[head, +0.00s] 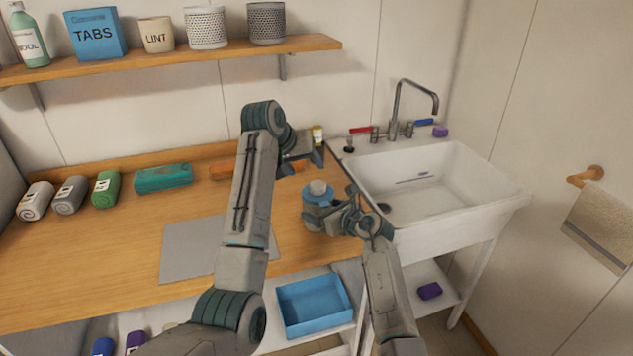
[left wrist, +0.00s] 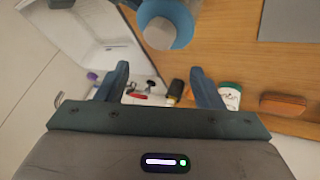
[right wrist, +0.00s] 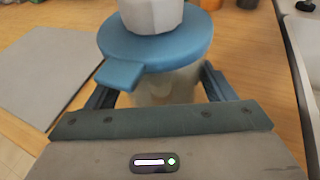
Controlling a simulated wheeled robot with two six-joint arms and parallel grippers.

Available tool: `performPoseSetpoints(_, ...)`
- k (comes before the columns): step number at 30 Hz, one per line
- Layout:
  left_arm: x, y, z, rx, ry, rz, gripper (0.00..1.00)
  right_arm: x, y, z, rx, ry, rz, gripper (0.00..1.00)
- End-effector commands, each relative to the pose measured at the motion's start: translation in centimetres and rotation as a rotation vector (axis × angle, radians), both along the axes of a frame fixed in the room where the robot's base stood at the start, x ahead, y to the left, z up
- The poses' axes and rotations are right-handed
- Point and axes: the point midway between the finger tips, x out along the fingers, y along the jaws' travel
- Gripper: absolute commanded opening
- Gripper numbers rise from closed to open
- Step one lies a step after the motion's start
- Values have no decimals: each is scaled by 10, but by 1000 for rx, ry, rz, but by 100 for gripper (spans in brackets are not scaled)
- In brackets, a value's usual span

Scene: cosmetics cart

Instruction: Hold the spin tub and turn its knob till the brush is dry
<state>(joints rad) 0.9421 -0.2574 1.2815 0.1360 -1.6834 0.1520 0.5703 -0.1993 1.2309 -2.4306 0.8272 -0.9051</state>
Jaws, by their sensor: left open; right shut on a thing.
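The spin tub has a blue lid (head: 318,196) and a pale grey knob (head: 318,186) on top. It stands upright on the wooden counter near the sink. In the right wrist view its blue lid (right wrist: 185,48), white knob (right wrist: 150,14) and cloudy body (right wrist: 165,88) fill the top middle. My right gripper (right wrist: 160,88) is shut on the tub's body, below the lid. My left gripper (head: 303,160) is open and empty, above and behind the tub. In the left wrist view the knob (left wrist: 160,33) shows beyond the left fingertips, not between them. I cannot make out the brush.
A white sink (head: 455,175) with a tap adjoins the counter at the right. A grey mat (head: 190,250) lies left of the tub. A blue bin (head: 315,305) sits below.

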Motion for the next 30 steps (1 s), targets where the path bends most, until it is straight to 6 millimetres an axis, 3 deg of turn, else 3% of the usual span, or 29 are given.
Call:
performPoseSetpoints(7,-11,-7,35,274,-2,-326,61,0,0,0,-1,1,0,45)
performPoseSetpoints(14,-16,-8,44,364,8,-450,61,0,0,0,-1,1,0,45)
performPoseSetpoints(20,-9,-14,22,368,9,-458,61,0,0,0,0,0,0,45)
performPoseSetpoints(30,12,-28,-40,367,9,-456,61,0,0,0,0,0,0,45)
